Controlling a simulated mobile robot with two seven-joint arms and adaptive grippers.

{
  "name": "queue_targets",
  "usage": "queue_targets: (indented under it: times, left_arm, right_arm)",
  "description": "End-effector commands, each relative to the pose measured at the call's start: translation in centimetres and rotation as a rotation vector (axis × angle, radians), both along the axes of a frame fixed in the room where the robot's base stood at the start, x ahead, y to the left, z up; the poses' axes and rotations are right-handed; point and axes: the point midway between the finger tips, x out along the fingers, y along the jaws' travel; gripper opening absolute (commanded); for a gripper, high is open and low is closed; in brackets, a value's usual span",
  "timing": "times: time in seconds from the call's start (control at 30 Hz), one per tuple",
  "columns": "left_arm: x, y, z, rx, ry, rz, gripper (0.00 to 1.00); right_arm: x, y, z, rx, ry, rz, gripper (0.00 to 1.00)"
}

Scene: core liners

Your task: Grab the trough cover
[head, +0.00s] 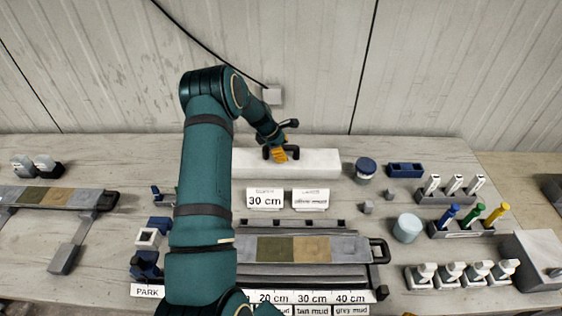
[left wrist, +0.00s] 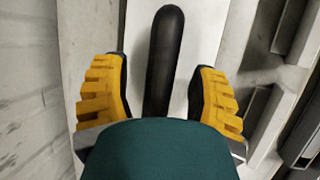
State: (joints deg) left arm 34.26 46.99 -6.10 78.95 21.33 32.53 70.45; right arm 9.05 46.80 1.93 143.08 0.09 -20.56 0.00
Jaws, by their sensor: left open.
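The trough cover (head: 318,164) appears to be the long white block near the back of the table, with a black handle on top. In the left wrist view the white cover (left wrist: 204,20) lies below and the rounded black handle (left wrist: 163,62) runs between my fingers. My left gripper (head: 279,154) is at the handle, and its yellow fingers also show in the left wrist view (left wrist: 160,95). It is open, with one finger on each side of the handle and gaps visible. My arm hides the cover's left end. My right gripper is not in view.
In front stand a "30 cm" card (head: 265,199) and a tray with a core sample (head: 300,249). To the right are a blue-lidded jar (head: 366,168), a pen rack (head: 465,230) and several small bottles (head: 450,272). The wall (head: 440,70) is close behind.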

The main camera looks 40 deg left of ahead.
Motion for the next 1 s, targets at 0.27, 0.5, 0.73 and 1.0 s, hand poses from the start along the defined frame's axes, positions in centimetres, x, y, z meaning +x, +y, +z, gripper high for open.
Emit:
queue_targets:
  times: [0.27, 0.5, 0.73, 1.0]
  left_arm:
    - [0.0, 0.0, 0.0, 0.0, 0.0, 0.0, 0.47]
    - [0.0, 0.0, 0.0, 0.0, 0.0, 0.0, 0.0]
    - [0.0, 0.0, 0.1, 0.0, -0.001, 0.0, 0.0]
    - [0.1, 0.1, 3.3, 0.004, -0.006, -0.001, 0.0]
  right_arm:
    - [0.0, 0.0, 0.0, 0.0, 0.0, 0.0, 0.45]
    - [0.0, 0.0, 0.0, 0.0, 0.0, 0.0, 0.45]
    - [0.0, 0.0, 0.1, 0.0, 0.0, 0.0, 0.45]
    - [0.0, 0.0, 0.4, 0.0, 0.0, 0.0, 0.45]
